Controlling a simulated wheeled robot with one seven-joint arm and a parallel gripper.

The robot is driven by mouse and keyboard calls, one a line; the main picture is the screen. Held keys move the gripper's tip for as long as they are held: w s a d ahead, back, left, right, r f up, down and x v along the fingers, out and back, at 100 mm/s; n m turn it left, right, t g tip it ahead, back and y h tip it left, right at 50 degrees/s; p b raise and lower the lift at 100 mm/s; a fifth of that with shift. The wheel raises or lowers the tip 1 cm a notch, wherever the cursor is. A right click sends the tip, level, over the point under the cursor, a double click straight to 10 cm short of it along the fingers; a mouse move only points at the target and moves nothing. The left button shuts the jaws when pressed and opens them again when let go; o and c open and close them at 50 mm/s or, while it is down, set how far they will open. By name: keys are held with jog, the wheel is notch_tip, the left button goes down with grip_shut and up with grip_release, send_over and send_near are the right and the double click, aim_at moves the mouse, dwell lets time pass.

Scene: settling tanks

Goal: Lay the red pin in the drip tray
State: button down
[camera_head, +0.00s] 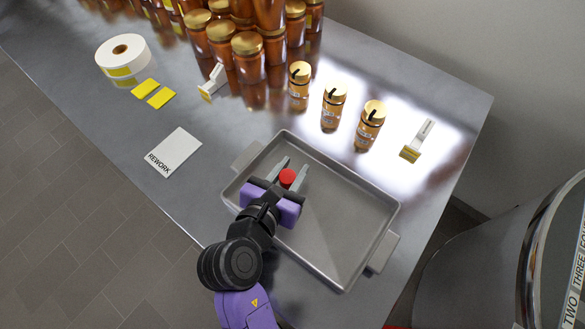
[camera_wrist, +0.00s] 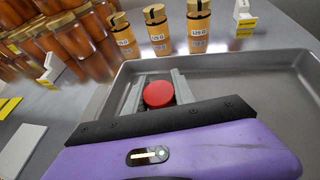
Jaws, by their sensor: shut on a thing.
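The red pin (camera_head: 288,177) shows as a round red head between the fingers of my gripper (camera_head: 284,172). In the wrist view the red pin (camera_wrist: 158,94) sits between the two grey fingertips of my gripper (camera_wrist: 156,88), which is shut on it. The rest of the pin below its head is hidden. The grey drip tray (camera_head: 345,225) lies on the metal table, and my gripper is over its upper left part. In the wrist view the tray's rim (camera_wrist: 215,61) runs behind the fingers. I cannot tell whether the pin touches the tray floor.
Three small amber jars (camera_head: 334,106) stand behind the tray. Large amber jars (camera_head: 247,57) crowd the back. A white REWORK card (camera_head: 173,153), yellow labels (camera_head: 153,93) and a tape roll (camera_head: 123,56) lie left. A metal tank (camera_head: 500,250) stands at right. The tray's right half is empty.

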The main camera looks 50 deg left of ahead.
jog(key=shift+f, duration=0.15)
jog(key=c, duration=1)
grip_release()
jog(key=shift+c, duration=0.2)
jog(key=shift+s+r, duration=0.15)
jog(key=shift+r, duration=0.05)
jog(key=v, duration=1.1)
jog(key=shift+s+d, duration=0.25)
jog(key=shift+d, duration=0.05)
